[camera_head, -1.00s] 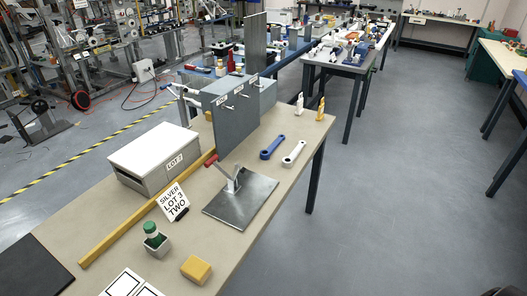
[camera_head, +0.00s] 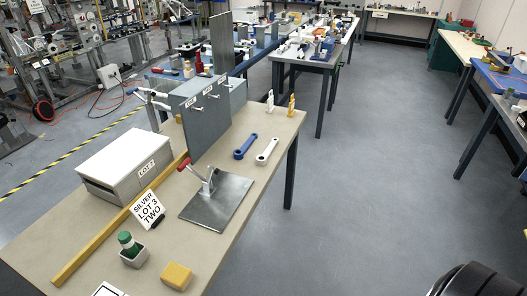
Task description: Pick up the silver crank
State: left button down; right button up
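A pale, whitish-silver crank (camera_head: 267,151) lies flat on the beige workbench (camera_head: 262,190), near its right edge. A blue crank (camera_head: 245,147) of similar shape lies just to its left, apart from it. A card (camera_head: 148,210) reading "SILVER LOT 3 TWO" stands on the bench, left of a grey metal plate (camera_head: 213,206) with a red-handled toggle clamp (camera_head: 208,182). Neither of my grippers shows in this view.
A grey box marked LOT 7 (camera_head: 125,160), a yellow bar (camera_head: 110,235), a green-topped pot (camera_head: 132,252) and a yellow block (camera_head: 176,276) are on the bench. A grey upright panel (camera_head: 205,118) stands behind. The floor (camera_head: 370,170) right of the bench is clear.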

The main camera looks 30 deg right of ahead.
aim_at(261, 160)
jog(key=i+l, duration=0.15)
jog(key=l, duration=0.15)
jog(key=i+l+u, duration=0.1)
jog(key=l, duration=0.25)
jog(key=i+l+u, duration=0.1)
jog(key=l, duration=0.2)
jog(key=i+l, duration=0.15)
jog(key=l, duration=0.2)
